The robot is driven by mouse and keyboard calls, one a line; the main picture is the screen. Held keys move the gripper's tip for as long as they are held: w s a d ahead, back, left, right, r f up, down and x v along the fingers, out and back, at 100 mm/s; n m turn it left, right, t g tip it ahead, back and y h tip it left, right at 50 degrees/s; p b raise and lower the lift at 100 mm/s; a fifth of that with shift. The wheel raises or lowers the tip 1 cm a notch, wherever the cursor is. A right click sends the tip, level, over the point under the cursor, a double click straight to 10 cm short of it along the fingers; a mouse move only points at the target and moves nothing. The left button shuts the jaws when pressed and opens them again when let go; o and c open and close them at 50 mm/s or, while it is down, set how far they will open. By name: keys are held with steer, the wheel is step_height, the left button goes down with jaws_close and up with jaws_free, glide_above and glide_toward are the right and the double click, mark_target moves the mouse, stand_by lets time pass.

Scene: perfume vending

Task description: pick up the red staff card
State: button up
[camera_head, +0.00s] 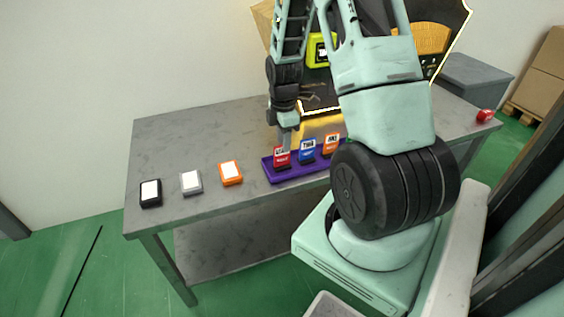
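The red staff card (282,157) stands upright at the left end of a purple holder (287,176) on the grey table. A blue card (307,151) and an orange card (330,144) stand to its right in the same holder. My gripper (287,143) points down right at the top of the red card, from above and slightly behind it. The fingertips overlap the card's upper edge in this view. I cannot tell whether they are closed on it. My arm hides the right end of the holder.
A black (151,193), a grey (191,182) and an orange (231,172) white-topped block lie to the left on the table (180,140). A small red object (485,116) sits at the far right. A dark, gold-trimmed display (320,95) stands behind my arm. The table's back left is clear.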

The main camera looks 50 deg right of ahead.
mark_target(282, 165)
steer(key=shift+w+f+b, duration=0.15)
steer(key=shift+f, duration=1.35)
steer(key=shift+w+f+b, duration=0.15)
steer(key=shift+f, duration=1.3)
jaws_close()
